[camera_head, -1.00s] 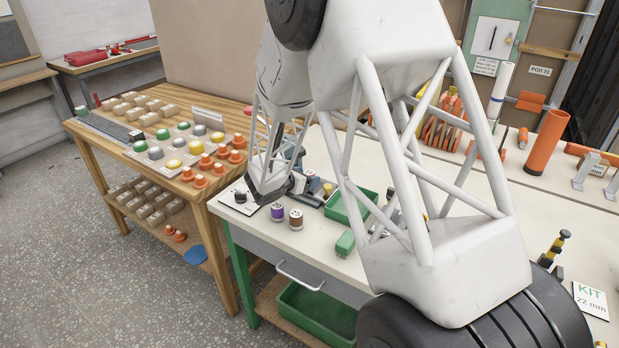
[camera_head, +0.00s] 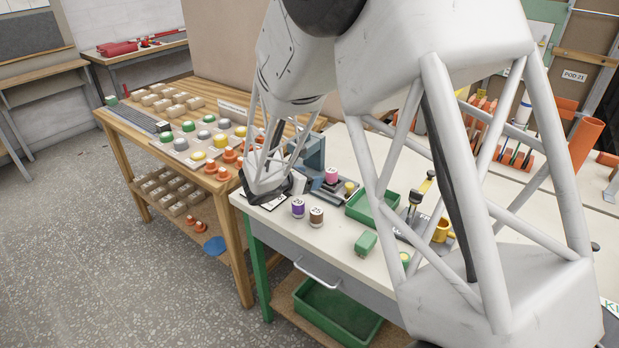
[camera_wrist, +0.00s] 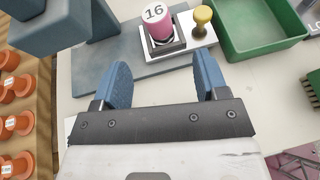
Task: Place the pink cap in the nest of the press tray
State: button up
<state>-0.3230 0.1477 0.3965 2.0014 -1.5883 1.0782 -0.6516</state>
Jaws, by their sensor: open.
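The pink cap (camera_wrist: 161,25), with a white top marked 16, stands upright at the dark square nest (camera_wrist: 177,47) of the press tray (camera_wrist: 131,74). How deep its base sits cannot be told. The cap also shows in the head view (camera_head: 332,175), beside the blue-grey press (camera_head: 312,152). The press frame (camera_wrist: 50,27) rises at the upper left of the wrist view. My gripper (camera_wrist: 159,80) is open and empty, with its blue fingers apart on the near side of the cap and not touching it. In the head view my arm hides part of the gripper.
A yellow knob (camera_wrist: 202,17) stands just right of the nest. A green bin (camera_wrist: 262,28) lies beyond it. Purple (camera_head: 298,208) and brown (camera_head: 316,216) caps stand near the table's front edge.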

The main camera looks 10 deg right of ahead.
dwell(0.6)
jog(key=s+d+r+m+g+y, duration=0.1)
jog(key=s+d+r+m+g, duration=0.2)
jog(key=s, duration=0.4)
jog(key=s+d+r+m+g+y, duration=0.1)
jog(key=s+d+r+m, duration=0.3)
jog(key=s+r+m, duration=0.15)
jog(key=s+d+r+m+g+y, duration=0.1)
jog(key=s+d+r+m+g, duration=0.2)
jog(key=s, duration=0.4)
jog(key=s+a+r+m+t+y, duration=0.1)
jog(key=s+r+m+y, duration=0.2)
jog(key=s+m, duration=0.4)
jog(key=s+a+r+m+y, duration=0.1)
jog(key=s+r+m+y, duration=0.2)
jog(key=s+m, duration=0.4)
jog(key=shift+s+t+y, duration=0.4)
jog(key=shift+s+y, duration=0.5)
jog(key=shift+s, duration=3.6)
jog(key=shift+c, duration=0.5)
